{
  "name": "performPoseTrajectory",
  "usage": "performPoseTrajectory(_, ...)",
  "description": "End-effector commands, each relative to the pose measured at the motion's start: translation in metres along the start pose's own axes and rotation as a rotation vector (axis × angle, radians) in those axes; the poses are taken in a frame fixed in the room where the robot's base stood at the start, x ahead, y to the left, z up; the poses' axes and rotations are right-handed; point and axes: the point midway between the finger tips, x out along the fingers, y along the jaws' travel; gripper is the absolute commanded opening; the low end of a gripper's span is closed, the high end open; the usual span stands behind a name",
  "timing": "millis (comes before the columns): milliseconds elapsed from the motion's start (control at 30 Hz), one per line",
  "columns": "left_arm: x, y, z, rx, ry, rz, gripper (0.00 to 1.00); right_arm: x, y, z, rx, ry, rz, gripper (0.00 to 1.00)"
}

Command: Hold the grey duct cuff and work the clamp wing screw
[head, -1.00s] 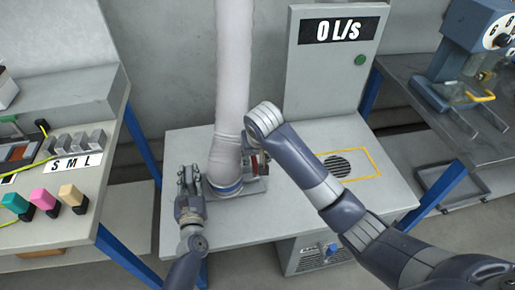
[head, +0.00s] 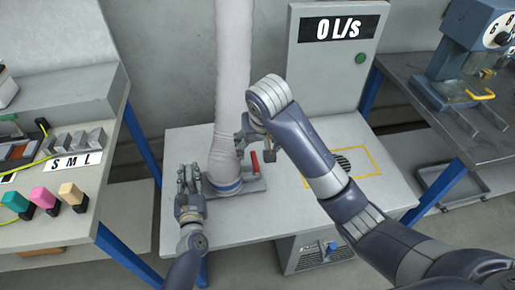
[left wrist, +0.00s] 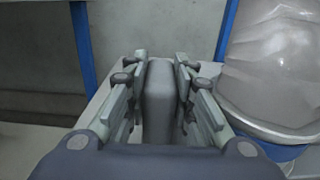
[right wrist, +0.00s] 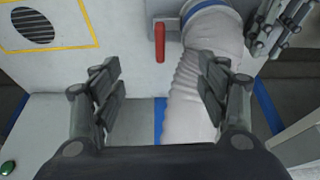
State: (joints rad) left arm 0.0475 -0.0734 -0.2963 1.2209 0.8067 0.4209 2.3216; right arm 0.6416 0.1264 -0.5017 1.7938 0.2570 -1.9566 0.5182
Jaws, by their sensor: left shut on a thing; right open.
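The pale duct (head: 226,140) stands upright with its foot in a blue band (head: 227,188) on a grey plate. The red wing screw (head: 254,162) is right of the duct's foot; it also shows in the right wrist view (right wrist: 160,42). My left gripper (head: 189,174) is left of the duct foot. In the left wrist view (left wrist: 158,90) it is shut on an upright grey block, apparently the grey duct cuff's grip (left wrist: 158,105). My right gripper (head: 256,147) is open and empty just above the red screw, apart from it; its fingers show in the right wrist view (right wrist: 160,85).
The panel reading 0 L/s (head: 335,70) stands behind on the right. A yellow-outlined vent (head: 343,163) lies on the bench to the right. A side table with coloured blocks (head: 44,198) is left; a dark table with a blue machine (head: 470,50) is right.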

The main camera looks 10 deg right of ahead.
Motion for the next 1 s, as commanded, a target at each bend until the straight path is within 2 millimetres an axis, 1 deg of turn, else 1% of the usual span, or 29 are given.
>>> performPoseTrajectory(167, 0.000, 0.000, 0.000, 0.000, 0.000, 0.000, 0.00, 0.010, 0.007, -0.006, -0.208, -0.056, -0.035, 0.87)
performPoseTrajectory(300, 0.000, 0.000, 0.000, 0.000, 0.000, 0.000, 0.00, 0.018, 0.014, -0.011, -0.436, -0.107, -0.098, 0.87)
performPoseTrajectory(500, 0.000, 0.000, 0.000, 0.000, 0.000, 0.000, 0.00, 0.025, 0.026, -0.019, -0.748, -0.143, -0.221, 0.87)
performPoseTrajectory(800, 0.000, 0.000, 0.000, 0.000, 0.000, 0.000, 0.00, 0.024, 0.043, -0.033, -1.160, -0.094, -0.440, 0.87)
performPoseTrajectory(1000, 0.000, 0.000, 0.000, 0.000, 0.000, 0.000, 0.00, 0.019, 0.051, -0.042, -1.334, -0.019, -0.541, 0.87)
